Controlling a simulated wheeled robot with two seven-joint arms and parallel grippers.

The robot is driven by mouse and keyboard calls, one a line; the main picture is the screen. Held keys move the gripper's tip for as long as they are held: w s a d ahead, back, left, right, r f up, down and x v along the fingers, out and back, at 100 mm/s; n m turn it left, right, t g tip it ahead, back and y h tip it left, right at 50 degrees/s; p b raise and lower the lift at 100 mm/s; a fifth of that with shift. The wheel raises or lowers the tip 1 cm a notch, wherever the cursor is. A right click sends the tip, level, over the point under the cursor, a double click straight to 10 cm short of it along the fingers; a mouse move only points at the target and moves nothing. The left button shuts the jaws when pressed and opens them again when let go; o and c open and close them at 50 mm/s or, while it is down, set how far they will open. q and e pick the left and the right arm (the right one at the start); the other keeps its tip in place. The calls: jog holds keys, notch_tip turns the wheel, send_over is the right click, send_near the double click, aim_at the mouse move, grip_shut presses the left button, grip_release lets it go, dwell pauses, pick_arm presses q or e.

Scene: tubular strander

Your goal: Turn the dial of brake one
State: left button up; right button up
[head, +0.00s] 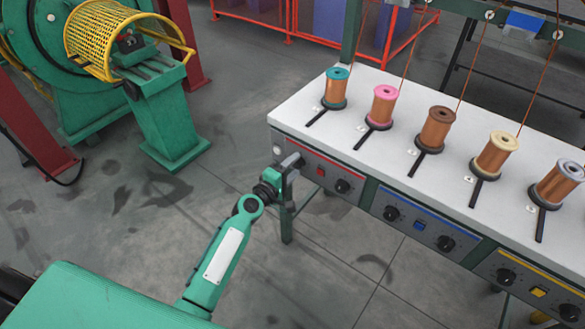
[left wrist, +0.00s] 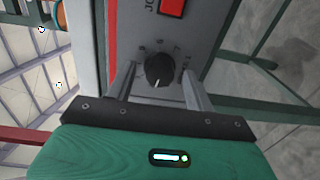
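A black round dial (left wrist: 160,69) with a white pointer mark sits on the grey panel with the red stripe, at the table's left end. My left gripper (left wrist: 158,72) is in front of it, one finger on each side, with visible gaps between fingers and dial. In the head view my left gripper (head: 291,163) is at the panel's left end and hides this dial. A second black dial (head: 342,186) is farther right on the same panel, past a red button (head: 320,172). I cannot read which dial is brake one. My right gripper is not in view.
The white table (head: 300,115) carries several copper wire spools, such as the teal one (head: 336,88), above the panels. Blue (head: 419,226) and yellow (head: 538,292) buttons mark other panels. A green machine with a yellow cage (head: 105,38) stands left. Floor between is clear.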

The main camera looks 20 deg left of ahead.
pick_arm(q)
jog(key=v, duration=1.3)
jog(key=shift+s+a+b, duration=0.15)
jog(key=shift+s+b, duration=0.2)
jog(key=shift+b, duration=0.1)
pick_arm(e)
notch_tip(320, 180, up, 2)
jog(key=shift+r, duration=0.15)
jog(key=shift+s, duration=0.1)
